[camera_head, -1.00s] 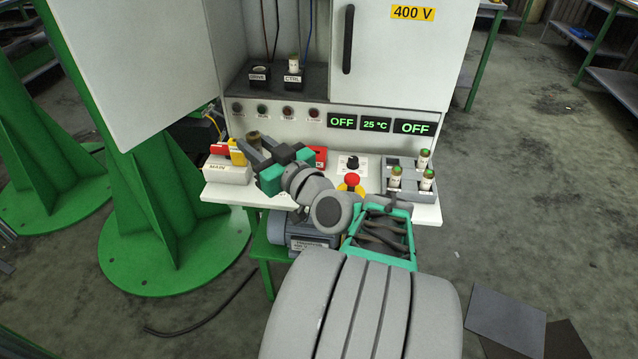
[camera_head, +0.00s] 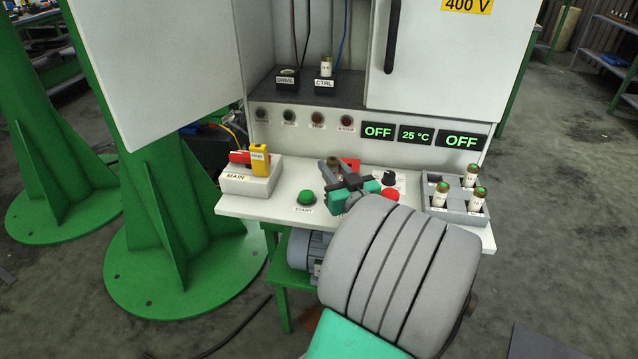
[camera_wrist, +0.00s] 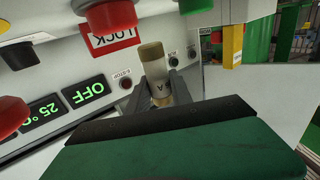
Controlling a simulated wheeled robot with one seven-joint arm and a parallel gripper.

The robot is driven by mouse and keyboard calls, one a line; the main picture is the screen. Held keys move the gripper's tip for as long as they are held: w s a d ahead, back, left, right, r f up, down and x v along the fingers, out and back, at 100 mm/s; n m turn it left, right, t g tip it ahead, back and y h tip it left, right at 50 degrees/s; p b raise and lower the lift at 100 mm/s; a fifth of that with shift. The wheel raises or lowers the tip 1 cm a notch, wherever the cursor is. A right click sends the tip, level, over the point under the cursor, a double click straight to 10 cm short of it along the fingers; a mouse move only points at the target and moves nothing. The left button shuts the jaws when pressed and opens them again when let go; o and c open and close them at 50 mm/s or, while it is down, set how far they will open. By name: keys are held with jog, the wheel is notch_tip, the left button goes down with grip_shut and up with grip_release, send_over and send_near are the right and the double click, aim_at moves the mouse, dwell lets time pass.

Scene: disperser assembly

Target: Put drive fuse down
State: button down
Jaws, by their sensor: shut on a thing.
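The drive fuse (camera_wrist: 152,62) is a pale cylinder with a tan-brown end cap and a partly visible label, seen in the wrist view. My gripper (camera_head: 332,172) is shut on it, one dark finger on each side. In the head view only the brownish top of the fuse shows between the fingertips. It is above the white shelf, right of the green START button; I cannot tell whether it touches anything. The DRIVE holder (camera_head: 287,81) in the cabinet is empty. A grey tray (camera_head: 456,216) at the shelf's right holds several green-topped fuses (camera_head: 472,176).
The CTRL holder (camera_head: 324,84) has a fuse upright in it. A MAIN switch block (camera_head: 247,181) with red and yellow parts stands at the shelf's left. A red LOCK part (camera_wrist: 112,14) and red mushroom button (camera_head: 390,194) are near my gripper. The open cabinet door is at left.

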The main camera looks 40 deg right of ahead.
jog(key=f+b, duration=0.1)
jog(key=f, duration=0.1)
jog(key=w+f+b, duration=0.1)
jog(key=f, duration=0.1)
jog(key=shift+d+f+b, duration=0.15)
jog(key=shift+b, duration=0.25)
jog(key=shift+f, duration=0.1)
jog(key=c, duration=1.1)
grip_release()
jog(key=shift+c, duration=0.2)
